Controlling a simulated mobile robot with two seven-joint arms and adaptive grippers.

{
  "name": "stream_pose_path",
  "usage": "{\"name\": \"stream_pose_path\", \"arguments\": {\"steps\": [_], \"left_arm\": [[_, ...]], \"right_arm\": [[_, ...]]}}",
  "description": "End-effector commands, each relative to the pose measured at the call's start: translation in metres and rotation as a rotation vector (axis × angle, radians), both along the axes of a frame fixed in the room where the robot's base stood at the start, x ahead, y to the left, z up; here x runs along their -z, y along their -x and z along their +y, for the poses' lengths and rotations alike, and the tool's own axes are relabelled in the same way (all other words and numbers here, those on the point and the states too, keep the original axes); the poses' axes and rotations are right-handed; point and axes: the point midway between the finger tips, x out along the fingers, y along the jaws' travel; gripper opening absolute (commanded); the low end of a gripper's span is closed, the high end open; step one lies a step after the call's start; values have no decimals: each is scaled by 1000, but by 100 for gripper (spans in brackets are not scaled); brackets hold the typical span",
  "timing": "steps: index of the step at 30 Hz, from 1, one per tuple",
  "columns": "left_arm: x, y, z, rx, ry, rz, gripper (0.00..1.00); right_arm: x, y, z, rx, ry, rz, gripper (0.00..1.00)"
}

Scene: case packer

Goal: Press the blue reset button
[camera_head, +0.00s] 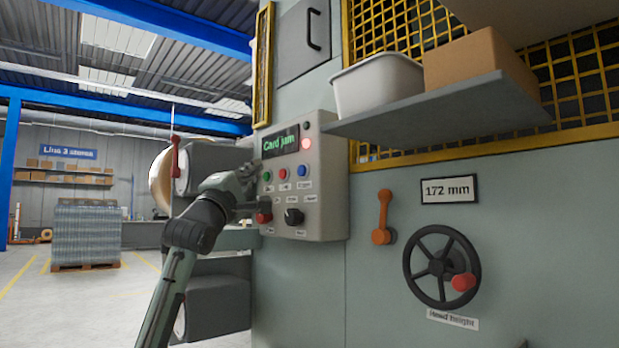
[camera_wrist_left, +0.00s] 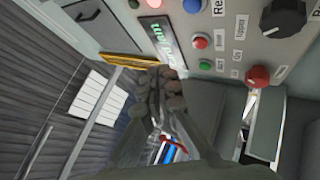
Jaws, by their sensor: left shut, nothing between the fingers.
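The blue button (camera_head: 302,170) is at the right end of a row of small buttons on the grey control panel (camera_head: 322,205), right of a green and a red one. It also shows at the top edge of the left wrist view (camera_wrist_left: 192,5), with a label starting "Re" beside it. My left gripper (camera_head: 247,170) is shut and empty at the left side of the panel, left of the blue button and apart from it. In the left wrist view its closed fingers (camera_wrist_left: 165,85) lie below the display. My right gripper is in neither view.
The panel's display (camera_head: 281,142) reads "Card jam", with a red lamp (camera_head: 306,144) beside it. Below sit a large red knob (camera_head: 264,212) and a black knob (camera_head: 294,216). A shelf (camera_head: 440,108) with a white bin and a carton juts out at upper right. A handwheel (camera_head: 442,267) is lower right.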

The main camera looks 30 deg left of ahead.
Motion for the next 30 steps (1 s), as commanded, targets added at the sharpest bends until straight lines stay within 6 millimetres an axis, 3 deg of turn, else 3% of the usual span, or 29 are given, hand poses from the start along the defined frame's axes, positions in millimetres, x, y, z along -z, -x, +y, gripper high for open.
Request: {"name": "stream_pose_path", "arguments": {"steps": [16, 30], "left_arm": [[-1, -6, -2, 1, 1, 2, 0], [-2, -64, -26, 2, 4, 1, 0]], "right_arm": [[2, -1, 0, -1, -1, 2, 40], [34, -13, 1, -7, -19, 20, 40]]}}
